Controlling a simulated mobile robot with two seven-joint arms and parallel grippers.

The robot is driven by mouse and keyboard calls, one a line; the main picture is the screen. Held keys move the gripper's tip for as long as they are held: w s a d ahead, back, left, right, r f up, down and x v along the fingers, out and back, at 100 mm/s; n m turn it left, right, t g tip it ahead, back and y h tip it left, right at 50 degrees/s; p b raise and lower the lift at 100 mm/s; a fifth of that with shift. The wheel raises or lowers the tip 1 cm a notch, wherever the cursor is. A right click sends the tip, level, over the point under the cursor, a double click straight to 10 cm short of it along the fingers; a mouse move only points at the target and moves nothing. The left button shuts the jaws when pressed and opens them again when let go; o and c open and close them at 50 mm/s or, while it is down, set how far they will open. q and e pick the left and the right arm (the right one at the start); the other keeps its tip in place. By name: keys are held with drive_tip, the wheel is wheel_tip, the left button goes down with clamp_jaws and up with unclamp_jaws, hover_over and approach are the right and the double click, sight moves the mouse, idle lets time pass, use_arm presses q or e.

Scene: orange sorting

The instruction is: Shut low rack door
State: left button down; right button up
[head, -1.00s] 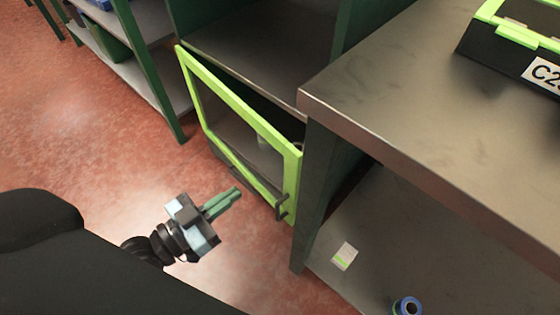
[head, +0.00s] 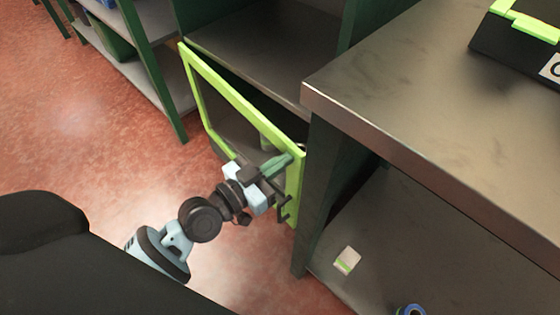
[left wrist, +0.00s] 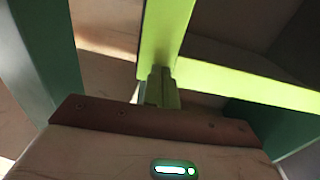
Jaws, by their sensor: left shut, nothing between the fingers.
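The low rack door (head: 232,92) has a lime-green frame around a see-through pane and stands ajar, angled out from the rack. Its dark handle (head: 282,207) is near the lower right corner. My left gripper (head: 288,160) is shut and empty, with its fingertips at the door frame's right upright. In the left wrist view, the shut fingers (left wrist: 160,90) overlap the green door frame (left wrist: 245,84) near where two bars join. I cannot tell whether they press on it. My right gripper is not in view.
A grey worktable (head: 430,120) stands close right of the door, with a black and green case (head: 515,45) on top. A small white box (head: 347,260) and a blue roll (head: 410,310) lie on its lower shelf. Red floor is open at left.

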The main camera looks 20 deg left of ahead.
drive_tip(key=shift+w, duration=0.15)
use_arm(q)
drive_tip(key=x, duration=0.7)
drive_tip(key=shift+r, duration=0.3)
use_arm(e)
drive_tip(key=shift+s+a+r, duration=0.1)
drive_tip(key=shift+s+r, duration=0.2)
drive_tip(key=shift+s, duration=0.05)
use_arm(q)
drive_tip(key=shift+s, duration=0.2)
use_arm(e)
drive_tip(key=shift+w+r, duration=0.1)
